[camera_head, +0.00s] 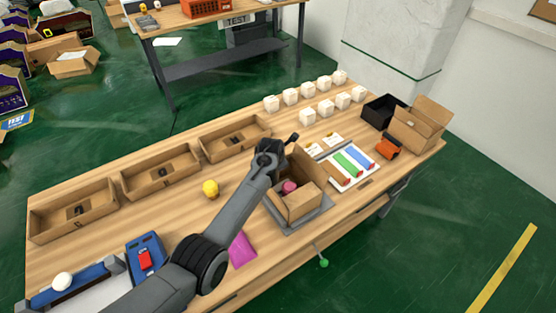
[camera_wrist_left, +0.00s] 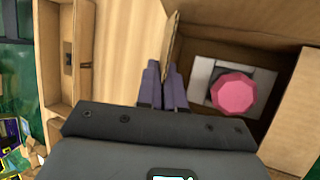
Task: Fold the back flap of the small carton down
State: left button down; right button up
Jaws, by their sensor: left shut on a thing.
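The small brown carton (camera_head: 297,203) stands open on a grey plate near the table's front edge, with a round pink object (camera_head: 289,187) inside. My left gripper (camera_head: 268,152) is at the carton's back-left edge in the head view. In the left wrist view its dark fingers (camera_wrist_left: 163,87) are shut on a thin upright cardboard flap (camera_wrist_left: 173,42) on the carton's tray-facing side. The pink object (camera_wrist_left: 235,94) sits in a pale insert in the open carton. My arm hides part of the carton's left side in the head view. My right gripper is not in view.
Several open brown trays (camera_head: 160,190) line the table's back left. White boxes (camera_head: 309,115) stand at the back. A yellow object (camera_head: 210,188) and a magenta item (camera_head: 241,250) lie near my arm. Coloured strips (camera_head: 349,163), a black bin (camera_head: 382,111) and another carton (camera_head: 417,131) are at right.

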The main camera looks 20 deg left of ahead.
pick_arm(q)
jog(key=t+y, duration=0.1)
jog(key=t+y+b, duration=0.1)
jog(key=d+f+m+t+y+b, duration=0.1)
jog(key=y, duration=0.1)
jog(key=shift+s+f, duration=0.1)
jog(key=shift+s, duration=0.3)
jog(key=c, duration=1.3)
grip_release()
jog(key=shift+c, duration=0.2)
jog(key=shift+d, duration=0.1)
